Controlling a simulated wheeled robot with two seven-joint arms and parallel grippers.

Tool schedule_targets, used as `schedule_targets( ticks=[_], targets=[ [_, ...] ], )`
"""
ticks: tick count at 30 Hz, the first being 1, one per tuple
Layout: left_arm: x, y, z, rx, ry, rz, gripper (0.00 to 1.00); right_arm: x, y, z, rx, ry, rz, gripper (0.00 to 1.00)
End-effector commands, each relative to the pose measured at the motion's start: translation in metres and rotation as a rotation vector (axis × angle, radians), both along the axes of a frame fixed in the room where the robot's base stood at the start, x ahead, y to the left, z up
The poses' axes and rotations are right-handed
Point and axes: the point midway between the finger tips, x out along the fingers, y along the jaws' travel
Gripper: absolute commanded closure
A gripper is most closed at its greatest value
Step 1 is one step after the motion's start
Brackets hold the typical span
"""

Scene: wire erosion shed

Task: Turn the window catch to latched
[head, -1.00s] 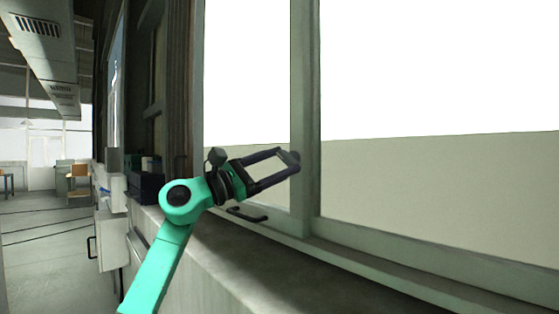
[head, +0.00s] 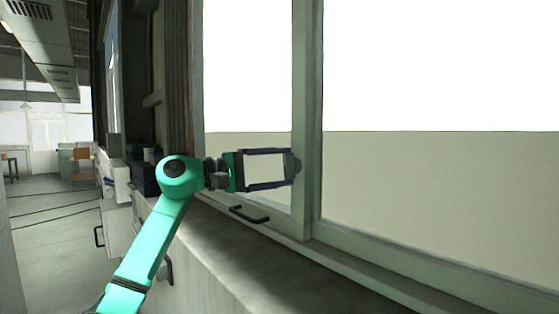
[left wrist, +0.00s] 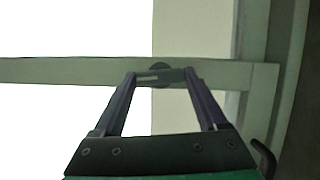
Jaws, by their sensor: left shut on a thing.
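The window catch (left wrist: 160,75) is a small dark grey piece with a round base, mounted on the pale green window stile (left wrist: 60,71). In the head view, the stile (head: 306,90) stands upright between two panes. My left gripper (left wrist: 160,77) is shut on the catch, one fingertip at each end of it. In the head view, my left gripper (head: 292,168) reaches level from the left to the stile, and its fingertips partly cover the catch. My right gripper is in neither view.
A dark pull handle (head: 249,214) sits on the lower window rail, below my gripper. A concrete sill (head: 235,250) runs under the window. Dark boxes (head: 147,178) stand further along at the left, beside an open aisle (head: 55,235).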

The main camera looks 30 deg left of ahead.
Motion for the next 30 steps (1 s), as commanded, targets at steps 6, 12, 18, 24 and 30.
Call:
schedule_targets(
  ticks=[6, 12, 18, 24, 30],
  targets=[
    [0.0001, 0.0001, 0.0016, 0.085, -0.028, 0.001, 0.81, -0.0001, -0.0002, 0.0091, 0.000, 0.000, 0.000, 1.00],
    [0.0004, 0.0001, 0.0005, 0.116, -0.039, 0.002, 0.81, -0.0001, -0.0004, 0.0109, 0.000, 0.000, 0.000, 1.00],
    [0.0003, 0.0001, -0.0002, 0.121, -0.041, 0.002, 0.81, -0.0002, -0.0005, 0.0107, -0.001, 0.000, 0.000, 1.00],
    [0.0004, 0.0000, -0.0003, 0.122, -0.040, 0.002, 0.21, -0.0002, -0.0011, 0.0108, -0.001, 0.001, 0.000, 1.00],
    [0.0003, 0.0000, 0.0000, 0.120, -0.041, 0.001, 0.00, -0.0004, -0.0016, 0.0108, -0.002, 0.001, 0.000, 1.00]
  ],
)
